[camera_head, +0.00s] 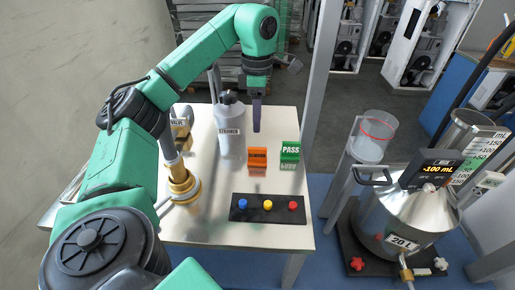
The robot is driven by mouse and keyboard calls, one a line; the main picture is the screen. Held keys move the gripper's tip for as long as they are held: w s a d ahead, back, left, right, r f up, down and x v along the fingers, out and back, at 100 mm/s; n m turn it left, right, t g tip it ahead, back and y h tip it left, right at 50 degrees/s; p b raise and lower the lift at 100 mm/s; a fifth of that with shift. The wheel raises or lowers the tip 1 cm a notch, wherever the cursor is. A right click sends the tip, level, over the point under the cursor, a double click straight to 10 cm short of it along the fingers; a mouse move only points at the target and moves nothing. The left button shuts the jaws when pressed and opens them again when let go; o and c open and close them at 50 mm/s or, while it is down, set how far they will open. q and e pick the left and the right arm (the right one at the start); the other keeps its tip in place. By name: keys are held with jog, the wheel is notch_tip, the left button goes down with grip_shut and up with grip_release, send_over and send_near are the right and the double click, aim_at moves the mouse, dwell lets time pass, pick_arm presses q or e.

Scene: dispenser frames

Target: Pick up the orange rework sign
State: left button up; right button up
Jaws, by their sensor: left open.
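The orange rework sign (257,156) stands upright on the white table (215,225), left of the green PASS sign (290,151). My left arm arches in from the left. Its left gripper (257,128) points down just above and behind the orange sign, with a gap between them; its fingers are seen edge-on and hold nothing visible. My right gripper does not show.
A grey strainer bottle (230,125) stands close left of the gripper. A brass valve (182,182) is at the table's left. A black button panel (268,208) lies in front. A metal post (319,80) rises at the right edge, beside a 20 L steel pot (385,220).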

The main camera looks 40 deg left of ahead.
aim_at(257, 148)
pick_arm(q)
notch_tip(257, 148, down, 12)
jog(key=shift+a+r, duration=0.1)
jog(key=shift+r, duration=0.1)
grip_shut()
